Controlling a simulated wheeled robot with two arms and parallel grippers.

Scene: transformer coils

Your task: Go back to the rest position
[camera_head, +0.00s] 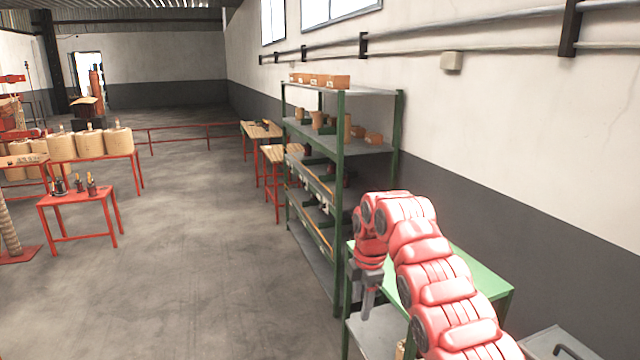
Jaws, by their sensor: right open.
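My right arm, red with dark joints, comes in from the bottom right and bends over a green-topped table (482,270). My right gripper (368,303) hangs pointing down at the table's left edge, with its grey fingers open. I see nothing between the fingers. My left gripper and left arm are not in this view. Part of the green table is hidden behind my right arm.
A green-framed shelf (340,190) with orange boxes (318,81) stands beyond my right arm along the right wall. Red tables (76,198) with coils (88,144) stand at left. A grey surface (562,342) is at bottom right. The middle floor is clear.

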